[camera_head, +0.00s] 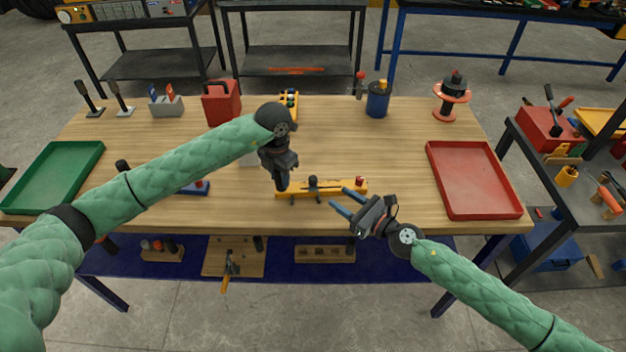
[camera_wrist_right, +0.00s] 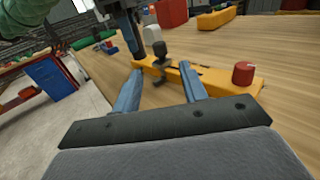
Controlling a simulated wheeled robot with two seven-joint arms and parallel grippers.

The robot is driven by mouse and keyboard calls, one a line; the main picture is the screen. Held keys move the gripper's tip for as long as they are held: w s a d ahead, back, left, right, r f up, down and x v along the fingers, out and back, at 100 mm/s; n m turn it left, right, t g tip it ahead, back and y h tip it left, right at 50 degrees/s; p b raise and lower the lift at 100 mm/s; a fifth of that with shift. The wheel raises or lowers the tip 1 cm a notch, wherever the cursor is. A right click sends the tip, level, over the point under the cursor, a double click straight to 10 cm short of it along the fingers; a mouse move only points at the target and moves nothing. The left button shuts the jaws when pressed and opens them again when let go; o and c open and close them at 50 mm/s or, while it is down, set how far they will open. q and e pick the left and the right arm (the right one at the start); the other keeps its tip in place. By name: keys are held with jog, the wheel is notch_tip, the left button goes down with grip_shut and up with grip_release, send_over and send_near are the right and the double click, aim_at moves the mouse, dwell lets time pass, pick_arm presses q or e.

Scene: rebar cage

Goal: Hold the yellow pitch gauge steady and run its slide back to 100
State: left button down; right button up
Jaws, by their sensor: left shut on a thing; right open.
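The yellow pitch gauge (camera_head: 342,186) lies flat near the front edge of the wooden table. Its dark slide (camera_head: 313,184) stands up near the middle of the bar, and a red knob (camera_head: 360,181) sits at its right end. In the right wrist view the gauge (camera_wrist_right: 215,78), slide (camera_wrist_right: 161,58) and red knob (camera_wrist_right: 243,72) show beyond the fingers. My left gripper (camera_head: 282,185) points down and is shut on the left end of the gauge. My right gripper (camera_head: 342,200) is open and empty, just in front of the gauge's right half, fingers towards it. Scale markings are too small to read.
A green tray (camera_head: 52,176) is at the left and a red tray (camera_head: 474,180) at the right. A blue block (camera_head: 195,188) lies left of the gauge. A red box (camera_head: 221,104) and blue canister (camera_head: 377,101) stand at the back. The table between gauge and red tray is clear.

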aim_at(316, 183)
jog(key=shift+x, duration=5.65)
jog(key=shift+c, duration=0.2)
grip_shut()
